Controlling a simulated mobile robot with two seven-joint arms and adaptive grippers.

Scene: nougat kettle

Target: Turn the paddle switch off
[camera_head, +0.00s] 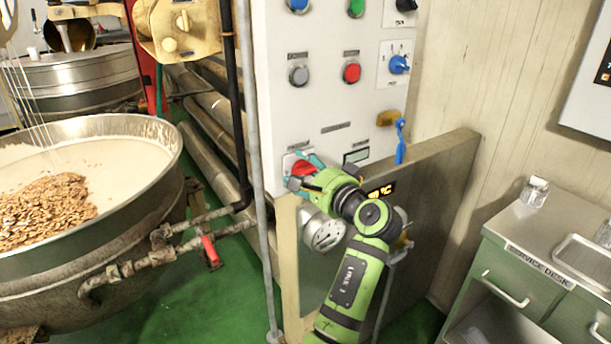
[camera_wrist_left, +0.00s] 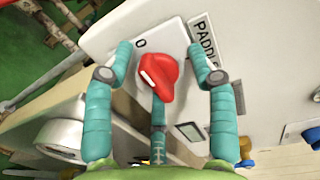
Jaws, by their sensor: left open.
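The paddle switch is a red rotary knob (camera_head: 303,167) on a white plate, low on the white control panel (camera_head: 330,100). In the left wrist view the red knob (camera_wrist_left: 159,74) has a white mark on its left end. A "0" stands on the plate at its upper left, and a label starting "PADDL" (camera_wrist_left: 204,45) is beside the plate. My left gripper (camera_head: 301,170) is open, with its teal fingers on either side of the knob. In the wrist view its fingertips (camera_wrist_left: 158,48) reach the plate area; I cannot tell whether they touch the knob. My right gripper is not in view.
The panel has other buttons, a red one (camera_head: 351,72), and a blue selector (camera_head: 399,64). A kettle (camera_head: 150,135) with nuts is at left. A green service desk (camera_head: 545,240) stands at right.

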